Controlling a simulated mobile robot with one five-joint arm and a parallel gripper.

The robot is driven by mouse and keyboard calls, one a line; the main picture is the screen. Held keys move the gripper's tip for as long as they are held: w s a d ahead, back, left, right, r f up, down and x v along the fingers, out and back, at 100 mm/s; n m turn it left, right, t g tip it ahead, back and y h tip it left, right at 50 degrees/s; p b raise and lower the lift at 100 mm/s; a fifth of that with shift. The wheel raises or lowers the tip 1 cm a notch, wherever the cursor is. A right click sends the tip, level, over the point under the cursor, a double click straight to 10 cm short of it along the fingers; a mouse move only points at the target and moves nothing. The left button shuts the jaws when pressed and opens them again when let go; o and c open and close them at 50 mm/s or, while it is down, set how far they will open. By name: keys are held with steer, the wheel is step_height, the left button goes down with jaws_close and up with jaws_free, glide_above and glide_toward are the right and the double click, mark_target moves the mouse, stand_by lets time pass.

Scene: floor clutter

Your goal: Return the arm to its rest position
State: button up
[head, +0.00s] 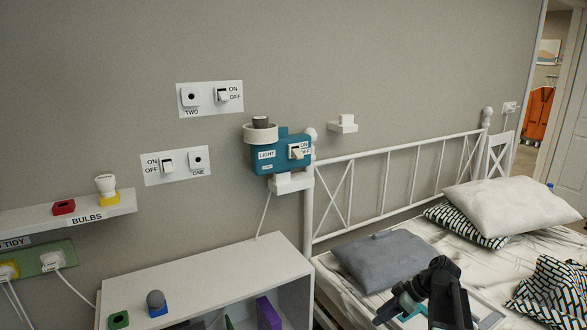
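My dark arm (444,294) shows at the bottom right, in front of the bed. A teal and grey part (402,304) sits at its left side, low in the picture. I cannot make out two fingertips, and whether my gripper is open or shut does not show. I see nothing clearly held. The lower part of the arm is cut off by the picture's bottom edge.
A white bed (392,252) with pillows fills the right. A white shelf unit (215,278) stands left of it. A blue light box (278,152), switch plates (210,98) and a bulb shelf (70,215) are on the wall. A doorway opens at far right.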

steer(key=s+a+f+m+g+h+b, duration=0.15)
steer(key=s+a+f, duration=0.25)
steer(key=a, duration=0.5)
steer(key=s+a+f+m+g+h+b, duration=0.1)
steer(key=s+a+f+m+h+b, duration=0.2)
steer(key=a, duration=0.6)
steer(key=s+d+f+m+h+p, duration=0.1)
steer(key=s+d+m+h+p, duration=0.1)
steer(key=d+m, duration=0.35)
step_height(320, 180, up, 25)
steer(key=a+m+p, duration=0.1)
steer(key=p, duration=2.4)
steer(key=shift+s, duration=0.2)
